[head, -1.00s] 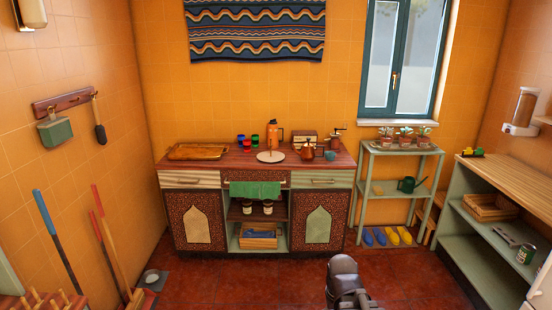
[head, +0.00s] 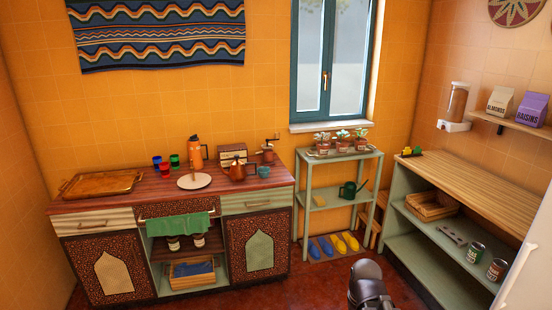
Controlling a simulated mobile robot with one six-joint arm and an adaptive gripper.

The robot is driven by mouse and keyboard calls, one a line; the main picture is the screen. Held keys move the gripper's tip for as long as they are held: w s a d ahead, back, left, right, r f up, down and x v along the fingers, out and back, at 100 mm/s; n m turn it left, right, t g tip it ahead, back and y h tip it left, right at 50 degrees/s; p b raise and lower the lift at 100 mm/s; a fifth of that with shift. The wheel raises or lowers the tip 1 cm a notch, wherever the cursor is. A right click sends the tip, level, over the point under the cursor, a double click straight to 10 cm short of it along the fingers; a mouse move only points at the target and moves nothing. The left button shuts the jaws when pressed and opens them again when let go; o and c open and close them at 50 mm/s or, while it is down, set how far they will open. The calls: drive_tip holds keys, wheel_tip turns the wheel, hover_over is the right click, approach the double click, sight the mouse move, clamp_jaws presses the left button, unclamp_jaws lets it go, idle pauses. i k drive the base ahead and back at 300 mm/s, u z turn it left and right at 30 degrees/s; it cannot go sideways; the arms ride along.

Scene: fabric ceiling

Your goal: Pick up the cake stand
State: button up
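A dark rounded part of my arm shows at the bottom, right of centre, over the floor and well apart from the counter. My gripper's fingers do not show.
A green plant rack (head: 301,215) and a shelf unit (head: 470,185) stand to the right. Red floor (head: 320,285) lies clear in front.

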sight(193, 181)
drive_tip(key=z, duration=0.15)
drive_tip(key=i, duration=1.7)
drive_tip(key=u, duration=0.45)
drive_tip(key=i, duration=0.75)
drive_tip(key=u, duration=0.5)
drive_tip(key=i, duration=0.8)
